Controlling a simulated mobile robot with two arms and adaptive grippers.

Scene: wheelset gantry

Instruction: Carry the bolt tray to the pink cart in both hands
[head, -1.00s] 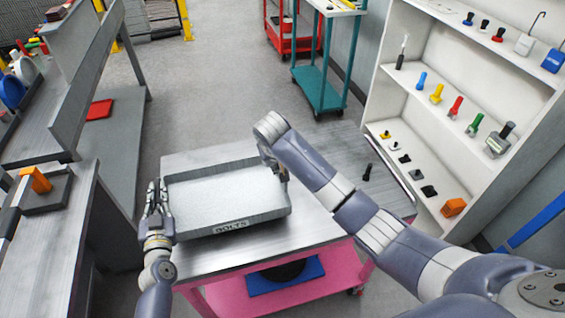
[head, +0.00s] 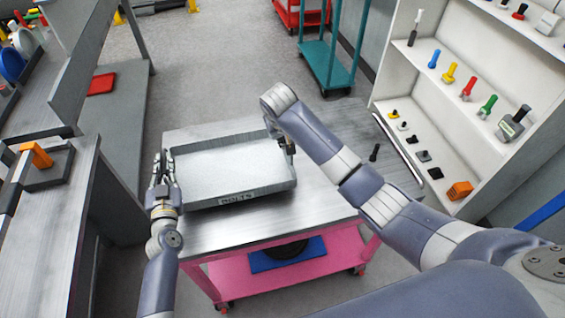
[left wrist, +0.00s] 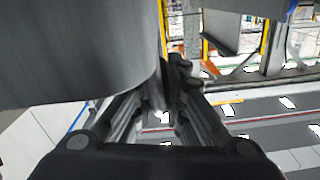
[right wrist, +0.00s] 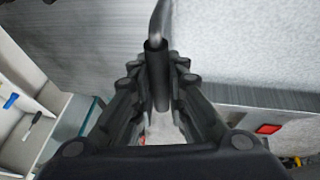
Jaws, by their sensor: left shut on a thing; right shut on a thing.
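The grey bolt tray (head: 235,170), labelled BOLTS on its front wall, shows in the head view over the top of the pink cart (head: 285,215). Whether it touches the cart top cannot be told. It looks empty. My left gripper (head: 164,168) is shut at the tray's left side; in the left wrist view its fingers (left wrist: 168,105) close near a large grey surface. My right gripper (head: 284,142) is at the tray's right side, partly hidden by my arm. In the right wrist view its fingers (right wrist: 158,95) are shut on a dark, upright handle (right wrist: 156,70).
A small black object (head: 374,153) stands on the cart top, right of the tray. A white shelf (head: 395,80) with coloured tools stands at the right. A grey workbench (head: 60,230) is at the left. A teal cart (head: 328,68) stands behind on open floor.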

